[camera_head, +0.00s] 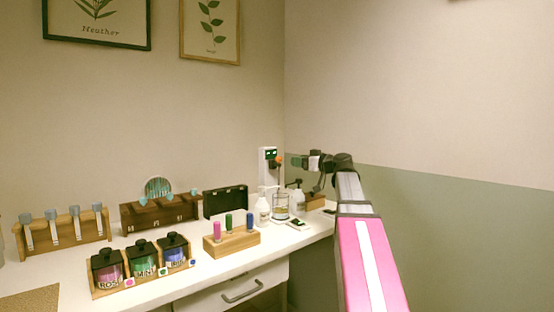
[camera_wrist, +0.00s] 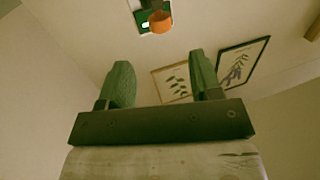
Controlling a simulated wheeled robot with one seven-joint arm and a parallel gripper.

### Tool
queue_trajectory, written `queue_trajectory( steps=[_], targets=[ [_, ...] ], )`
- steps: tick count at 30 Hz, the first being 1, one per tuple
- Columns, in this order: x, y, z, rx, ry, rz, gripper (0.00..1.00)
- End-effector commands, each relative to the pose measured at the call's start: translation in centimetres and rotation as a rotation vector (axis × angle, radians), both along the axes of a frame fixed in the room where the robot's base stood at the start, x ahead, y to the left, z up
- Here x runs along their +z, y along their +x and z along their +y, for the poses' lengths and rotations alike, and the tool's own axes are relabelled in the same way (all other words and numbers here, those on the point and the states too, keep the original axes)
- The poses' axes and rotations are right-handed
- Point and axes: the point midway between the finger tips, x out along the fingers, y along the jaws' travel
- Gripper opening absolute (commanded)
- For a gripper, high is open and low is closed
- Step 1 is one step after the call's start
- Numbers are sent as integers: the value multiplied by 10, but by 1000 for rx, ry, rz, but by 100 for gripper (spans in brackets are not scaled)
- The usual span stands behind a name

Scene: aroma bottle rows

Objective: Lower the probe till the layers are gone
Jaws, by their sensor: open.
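A white upright device (camera_head: 264,172) with small green displays stands at the back right of the counter. An orange knob (camera_head: 279,161) sits on its side; the orange knob (camera_wrist: 160,21) also shows in the wrist view, ahead of the fingers. A clear beaker (camera_head: 281,210) with yellowish liquid stands below. I cannot make out the probe or separate layers at this size. My gripper (camera_head: 296,160) is just right of the knob, at about its height. In the wrist view my gripper (camera_wrist: 159,60) has its two green fingers apart, with nothing between them.
A white pump bottle (camera_head: 262,209) stands left of the beaker, and a small white device (camera_head: 298,224) lies in front. A wooden block (camera_head: 232,241) holds coloured vials. Racks and dark-lidded jars (camera_head: 143,259) fill the left. Bare counter lies along the front edge.

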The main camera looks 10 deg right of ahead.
Motion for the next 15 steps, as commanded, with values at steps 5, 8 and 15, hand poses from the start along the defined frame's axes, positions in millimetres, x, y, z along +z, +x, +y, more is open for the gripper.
queue_trajectory(
  steps=[5,8,15],
  targets=[
    [0,16,14,2,-1,1,58],
    [0,29,27,2,-1,1,58],
    [0,58,56,2,0,0,58]
  ],
)
